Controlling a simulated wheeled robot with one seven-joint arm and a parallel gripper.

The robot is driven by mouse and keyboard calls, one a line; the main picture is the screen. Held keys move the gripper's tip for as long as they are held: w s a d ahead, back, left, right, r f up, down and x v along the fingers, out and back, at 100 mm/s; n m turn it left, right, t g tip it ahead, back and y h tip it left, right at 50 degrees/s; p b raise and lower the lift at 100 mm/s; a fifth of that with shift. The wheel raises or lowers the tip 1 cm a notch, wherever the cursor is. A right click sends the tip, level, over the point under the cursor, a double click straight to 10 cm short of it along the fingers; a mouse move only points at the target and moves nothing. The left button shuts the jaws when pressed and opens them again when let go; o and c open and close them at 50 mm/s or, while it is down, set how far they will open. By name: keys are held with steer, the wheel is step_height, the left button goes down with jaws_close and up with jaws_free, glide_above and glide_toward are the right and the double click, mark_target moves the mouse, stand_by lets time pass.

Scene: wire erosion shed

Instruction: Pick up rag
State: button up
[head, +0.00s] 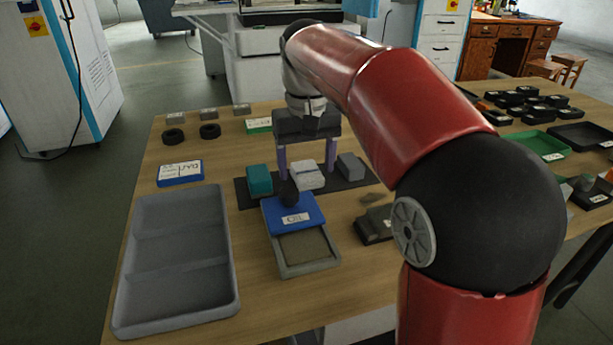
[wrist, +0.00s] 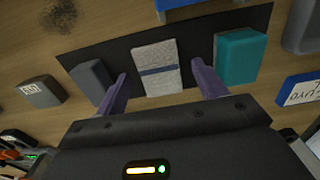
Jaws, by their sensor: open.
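The rag looks to be the light grey folded cloth (head: 308,170) with a darker band across it. It lies on a black mat (head: 246,198). In the wrist view the rag (wrist: 155,55) shows its blue-grey stripe, flat and centred between my fingers. My gripper (head: 307,174) is open, pointing down over the rag, with one purple finger to each side. In the wrist view my gripper (wrist: 160,80) holds nothing. The exact height of the fingertips above the mat is hard to tell.
On the mat, a teal block (head: 259,180) and a grey block (head: 351,166) flank the rag closely. A blue lidded container (head: 291,216) with a dark round knob stands in front. A grey compartment tray (head: 178,260) lies left, seemingly empty. Black rings (head: 210,131) lie behind.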

mark_target(307, 169)
steer(key=shift+f, duration=0.35)
steer(key=shift+c, duration=0.4)
steer(key=c, duration=1)
steer(key=shift+r, duration=0.15)
step_height(307, 169, up, 10)
steer(key=shift+f+p, duration=0.1)
steer(key=shift+p, duration=0.8)
